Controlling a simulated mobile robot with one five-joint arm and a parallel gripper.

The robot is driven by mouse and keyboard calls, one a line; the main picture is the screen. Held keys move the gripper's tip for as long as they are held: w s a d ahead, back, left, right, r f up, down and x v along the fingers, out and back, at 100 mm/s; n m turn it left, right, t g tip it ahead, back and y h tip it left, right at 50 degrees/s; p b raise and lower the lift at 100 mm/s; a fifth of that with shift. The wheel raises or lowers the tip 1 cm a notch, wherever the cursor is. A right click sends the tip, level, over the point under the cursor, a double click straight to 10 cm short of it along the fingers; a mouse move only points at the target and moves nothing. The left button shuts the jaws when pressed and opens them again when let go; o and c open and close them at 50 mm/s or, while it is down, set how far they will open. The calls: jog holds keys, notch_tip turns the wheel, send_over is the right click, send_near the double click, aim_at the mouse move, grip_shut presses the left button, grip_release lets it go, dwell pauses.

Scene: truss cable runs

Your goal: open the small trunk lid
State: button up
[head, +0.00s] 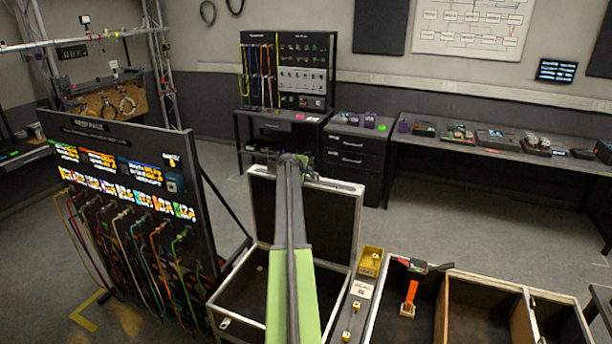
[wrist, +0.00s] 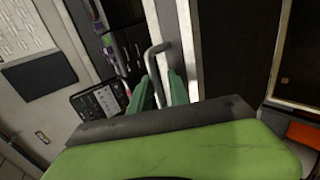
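The small trunk (head: 238,328) stands in front of me, a dark box with pale metal edges. Its lid (head: 335,222) stands up at the back of the box, dark inner face towards me, so the trunk is open. My arm reaches over the box, and my gripper (head: 291,160) is at the lid's top edge. In the wrist view, the green fingers of my gripper (wrist: 162,90) are beside a bent grey bar (wrist: 152,62), near the lid's pale edge (wrist: 184,50). Whether they grip the bar is not clear. My arm hides part of the box and lid.
A rack of hanging cables (head: 130,210) stands close on the left. A divided case (head: 470,305) and a small yellow bin (head: 371,262) are on the right. A drawer cabinet (head: 355,150) and a long bench (head: 490,140) stand behind.

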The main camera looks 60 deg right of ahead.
jog(key=shift+w+a, duration=0.1)
jog(key=shift+w, duration=0.1)
jog(key=p+v, duration=1)
jog(key=v, duration=0.7)
jog(key=shift+r, duration=0.15)
jog(key=shift+a, duration=0.15)
